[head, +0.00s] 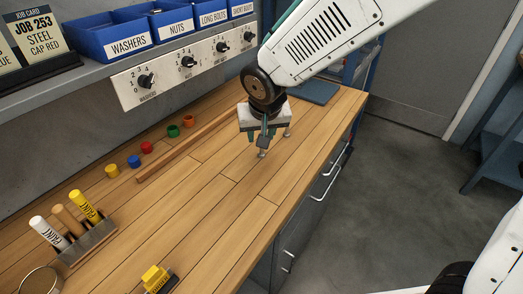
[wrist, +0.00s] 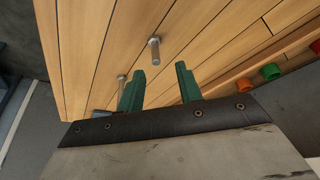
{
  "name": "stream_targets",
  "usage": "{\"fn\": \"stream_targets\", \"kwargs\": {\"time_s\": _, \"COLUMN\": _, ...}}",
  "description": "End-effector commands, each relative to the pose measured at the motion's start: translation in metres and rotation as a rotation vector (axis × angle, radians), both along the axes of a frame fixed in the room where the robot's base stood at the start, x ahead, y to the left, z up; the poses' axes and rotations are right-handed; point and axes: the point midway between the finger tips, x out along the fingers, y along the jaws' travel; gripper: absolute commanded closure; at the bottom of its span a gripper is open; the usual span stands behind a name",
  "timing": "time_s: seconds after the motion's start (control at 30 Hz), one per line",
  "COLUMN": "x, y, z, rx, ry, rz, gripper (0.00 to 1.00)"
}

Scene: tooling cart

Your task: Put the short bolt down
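My gripper (head: 262,140) is over the wooden bench top, pointing down. In the wrist view its two green fingers (wrist: 159,82) stand apart with nothing between them. One grey metal bolt (wrist: 154,50) stands upright on the bench just beyond the fingertips; it also shows below the gripper in the head view (head: 262,154). A second metal bolt (wrist: 121,79) stands farther along, its lower part hidden by a finger; it also shows right of the gripper in the head view (head: 287,131). I cannot tell which bolt is shorter.
A wooden strip (head: 190,146) runs along the bench, with small coloured cups, one of them green (head: 173,131), behind it. A marker rack (head: 88,243) and a yellow block (head: 155,278) are nearer. A blue pad (head: 316,92) lies at the far end.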

Motion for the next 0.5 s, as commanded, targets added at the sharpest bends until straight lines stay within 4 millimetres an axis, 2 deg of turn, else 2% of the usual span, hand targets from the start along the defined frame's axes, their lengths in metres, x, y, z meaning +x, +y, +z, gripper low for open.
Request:
{"fn": "stream_targets", "kwargs": {"time_s": 0.23, "x": 0.010, "y": -0.002, "z": -0.036, "rx": -0.001, "ry": 0.002, "rz": -0.001, "gripper": 0.65}}
{"fn": "stream_targets", "kwargs": {"time_s": 0.33, "x": 0.013, "y": -0.002, "z": -0.043, "rx": -0.001, "ry": 0.002, "rz": 0.000, "gripper": 0.65}}
{"fn": "stream_targets", "kwargs": {"time_s": 0.5, "x": 0.013, "y": -0.001, "z": -0.044, "rx": 0.001, "ry": -0.001, "rz": 0.000, "gripper": 0.65}}
